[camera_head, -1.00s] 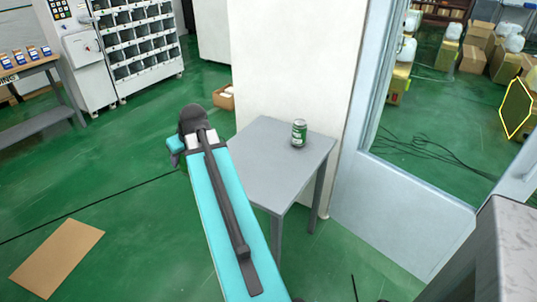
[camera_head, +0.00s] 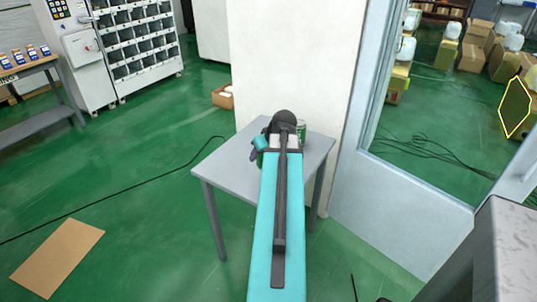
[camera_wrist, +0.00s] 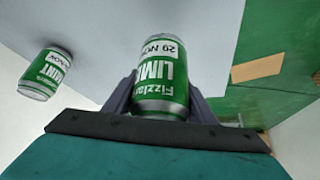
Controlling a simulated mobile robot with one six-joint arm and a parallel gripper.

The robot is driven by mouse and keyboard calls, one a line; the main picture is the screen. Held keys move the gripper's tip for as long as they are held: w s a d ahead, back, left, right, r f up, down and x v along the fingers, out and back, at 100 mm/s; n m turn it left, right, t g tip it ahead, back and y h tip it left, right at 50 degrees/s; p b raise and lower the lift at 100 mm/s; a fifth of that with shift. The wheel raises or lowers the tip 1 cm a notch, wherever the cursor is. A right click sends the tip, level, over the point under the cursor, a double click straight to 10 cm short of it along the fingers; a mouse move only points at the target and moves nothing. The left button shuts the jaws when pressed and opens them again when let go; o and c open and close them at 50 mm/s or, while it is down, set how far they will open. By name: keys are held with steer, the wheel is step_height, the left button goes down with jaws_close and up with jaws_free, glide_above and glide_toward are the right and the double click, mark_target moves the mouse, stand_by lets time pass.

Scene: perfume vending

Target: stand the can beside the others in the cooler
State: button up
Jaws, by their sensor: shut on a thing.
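My gripper (camera_wrist: 161,98) is shut on a green and white can with lettering that reads "LIME" (camera_wrist: 162,66), one finger on each side of it. In the head view my arm covers most of the gripper; a bit of green from the held can (camera_head: 259,160) shows left of the wrist, over the small grey table (camera_head: 222,168). In the head view this can (camera_head: 302,130) is partly hidden behind my wrist. I cannot make out a cooler.
A pale-topped block (camera_head: 515,235) is at the lower right. Green floor is open to the left, with cardboard (camera_head: 57,258) and a cable (camera_head: 120,195).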

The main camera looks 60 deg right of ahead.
steer(key=s, duration=0.1)
steer(key=s+d, duration=0.1)
steer(key=d, duration=0.1)
steer(key=shift+s+f, duration=0.25)
steer(key=shift+s, duration=0.15)
steer(key=shift+w+d+f+p, duration=0.25)
steer(key=shift+w+d+p, duration=0.3)
steer(key=shift+w+d, duration=1.3)
steer(key=shift+w+d+f+p, duration=0.25)
steer(key=shift+w+d+p, duration=0.3)
steer(key=shift+w+d, duration=1.35)
steer(key=shift+w+d+f+p, duration=0.25)
steer(key=shift+w+d+p, duration=0.3)
steer(key=shift+w+d, duration=1.3)
steer(key=shift+s+d, duration=0.6)
steer(key=shift+d, duration=0.05)
steer(key=shift+f+p, duration=0.6)
steer(key=shift+f, duration=1.15)
steer(key=shift+f, duration=0.15)
steer(key=o, duration=1.4)
steer(key=shift+c, duration=0.2)
